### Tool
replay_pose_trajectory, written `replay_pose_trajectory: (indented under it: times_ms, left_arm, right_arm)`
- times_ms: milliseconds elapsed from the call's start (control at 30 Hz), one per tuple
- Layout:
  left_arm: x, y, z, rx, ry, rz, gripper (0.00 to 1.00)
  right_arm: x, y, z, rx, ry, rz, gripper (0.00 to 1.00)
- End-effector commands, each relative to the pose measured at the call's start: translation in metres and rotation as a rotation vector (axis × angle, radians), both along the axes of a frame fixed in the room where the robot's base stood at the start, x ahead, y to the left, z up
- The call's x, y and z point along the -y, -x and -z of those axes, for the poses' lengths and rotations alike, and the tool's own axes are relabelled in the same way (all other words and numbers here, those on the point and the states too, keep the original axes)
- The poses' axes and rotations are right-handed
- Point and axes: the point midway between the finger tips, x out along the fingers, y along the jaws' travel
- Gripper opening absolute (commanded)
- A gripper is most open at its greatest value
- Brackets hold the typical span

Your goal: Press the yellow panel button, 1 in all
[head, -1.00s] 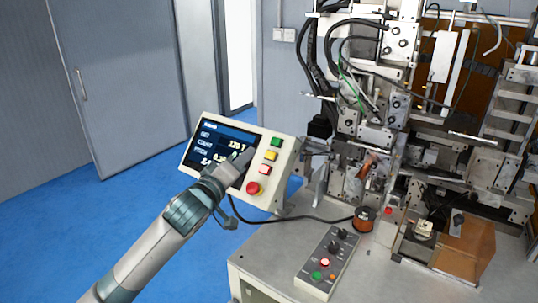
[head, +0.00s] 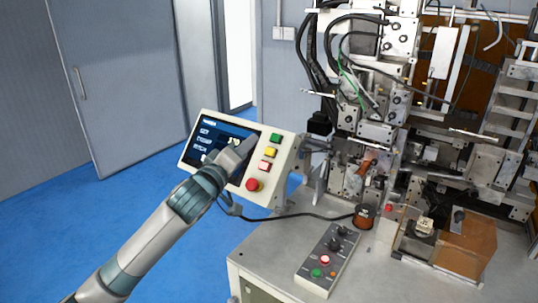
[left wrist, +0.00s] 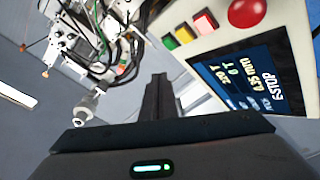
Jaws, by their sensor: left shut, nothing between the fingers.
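The yellow button (head: 270,152) is on the tilted white panel (head: 213,115), between a green button (head: 275,138) above and a square red button (head: 264,166) below. The yellow button also shows in the left wrist view (left wrist: 185,34). My left gripper (head: 250,144) is shut and empty. Its fingertips are in front of the right part of the screen, just left of the yellow button in the head view. I cannot tell the exact gap to the panel. My right gripper is not in view.
A red mushroom knob (head: 253,184) sits low on the panel, near my left gripper. The screen (left wrist: 262,85) lies beside the buttons. A control box (head: 327,260) and a copper spool (head: 364,217) stand on the table, with the winder machine behind.

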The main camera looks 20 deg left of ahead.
Motion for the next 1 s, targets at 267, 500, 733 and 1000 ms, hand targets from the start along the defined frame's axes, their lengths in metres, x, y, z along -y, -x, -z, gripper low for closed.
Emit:
replay_pose_trajectory:
  times_ms: [267, 500, 733, 1000]
  left_arm:
    - [0.008, -0.023, 0.025, -0.001, 0.0, -0.001, 0.0]
    - [0.015, -0.041, 0.039, -0.001, 0.001, -0.001, 0.0]
    - [0.018, -0.048, 0.045, 0.0, 0.0, 0.0, 0.0]
    - [0.018, -0.049, 0.045, 0.0, 0.0, 0.0, 0.0]
  right_arm:
    - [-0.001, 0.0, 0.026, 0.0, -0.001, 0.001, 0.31]
    - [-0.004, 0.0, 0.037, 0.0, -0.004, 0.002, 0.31]
    - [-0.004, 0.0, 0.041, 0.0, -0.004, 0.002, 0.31]
    - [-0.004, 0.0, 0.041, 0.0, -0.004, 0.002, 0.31]
